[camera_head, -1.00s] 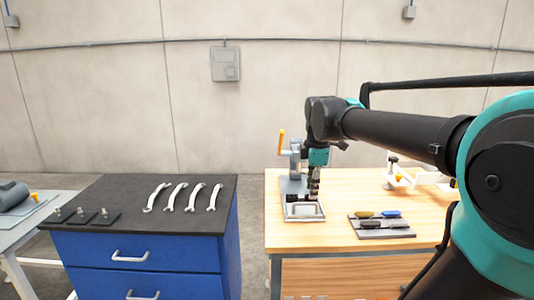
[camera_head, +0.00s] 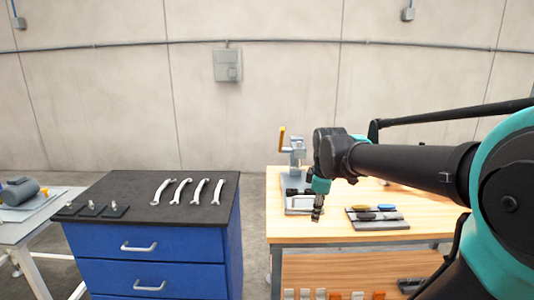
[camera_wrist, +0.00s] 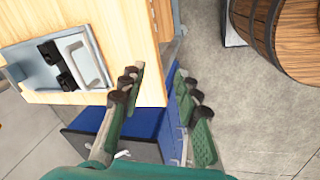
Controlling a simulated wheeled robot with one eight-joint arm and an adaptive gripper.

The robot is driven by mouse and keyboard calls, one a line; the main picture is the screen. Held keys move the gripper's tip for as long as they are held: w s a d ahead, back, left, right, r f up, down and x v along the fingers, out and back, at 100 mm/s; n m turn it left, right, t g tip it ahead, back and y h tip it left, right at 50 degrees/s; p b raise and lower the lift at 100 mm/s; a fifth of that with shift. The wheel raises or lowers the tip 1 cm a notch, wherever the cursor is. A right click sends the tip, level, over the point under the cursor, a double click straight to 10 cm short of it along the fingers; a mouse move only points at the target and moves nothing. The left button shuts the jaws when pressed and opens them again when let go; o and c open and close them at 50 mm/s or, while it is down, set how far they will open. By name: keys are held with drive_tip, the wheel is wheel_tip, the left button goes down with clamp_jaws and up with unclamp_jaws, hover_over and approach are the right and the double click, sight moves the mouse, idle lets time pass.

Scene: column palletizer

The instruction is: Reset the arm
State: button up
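My gripper (camera_head: 317,205) hangs at the front left part of the wooden table, in front of the grey fixture (camera_head: 300,210), in the head view. The arm reaches in from the right with its forearm nearly level. In the wrist view my gripper (camera_wrist: 158,82) has its two green and black fingers spread apart, with nothing between them. The wrist view also shows the table's wooden edge and a blue cabinet (camera_wrist: 150,122) behind the fingers.
The wooden table (camera_head: 440,205) also bears a small tray of tools (camera_head: 375,224). A blue cabinet with a dark top (camera_head: 140,190) stands left, with several wrenches on it. A floor gap lies between them. A barrel (camera_wrist: 285,35) stands at the wrist view's upper right.

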drive_tip(key=s+d+f+m, duration=0.1)
drive_tip(key=s+f+m, duration=0.5)
drive_tip(key=f, duration=0.2)
drive_tip(key=s+d+f+m+t, duration=0.1)
drive_tip(key=s+d+f+m, duration=0.1)
drive_tip(key=s+f+m, duration=0.4)
wheel_tip(320, 180, down, 4)
drive_tip(key=shift+d+r+m, duration=0.2)
drive_tip(key=shift+d+m, duration=0.05)
drive_tip(key=shift+m, duration=0.55)
